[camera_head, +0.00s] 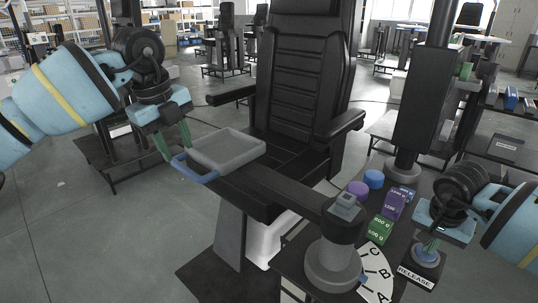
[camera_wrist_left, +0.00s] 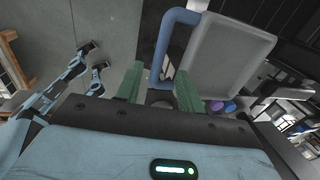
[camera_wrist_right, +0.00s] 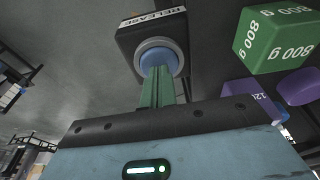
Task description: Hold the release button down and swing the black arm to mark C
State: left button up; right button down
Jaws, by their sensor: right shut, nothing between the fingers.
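The black arm (camera_head: 280,192) runs from a grey round pivot (camera_head: 332,265) to a grey tray (camera_head: 228,150) with a blue handle (camera_head: 196,174). A white dial (camera_head: 378,270) with marks A, B and C lies beside the pivot. My left gripper (camera_head: 172,142) is open, its green fingers on either side of the blue handle (camera_wrist_left: 165,62), with gaps showing. The release button (camera_wrist_right: 158,60) is blue in a grey ring, on a box labelled RELEASE (camera_head: 415,277). My right gripper (camera_wrist_right: 157,85) is shut, its fingertips at the button's face; whether it is pressed in I cannot tell.
A black chair (camera_head: 305,80) stands behind the black arm. A dark column (camera_head: 425,95) rises at the right. Floor at the left is open.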

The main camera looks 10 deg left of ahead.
aim_at(185, 168)
pick_arm(q)
jog(key=shift+w+d+f, duration=0.1)
jog(key=shift+w+f, duration=0.05)
jog(key=shift+f, duration=0.75)
jog(key=shift+w+d+f, duration=0.1)
jog(key=shift+w+f, duration=0.05)
jog(key=shift+f, duration=0.7)
jog(key=shift+w+f, duration=0.15)
jog(key=shift+f, duration=0.75)
jog(key=shift+c, duration=0.4)
grip_shut()
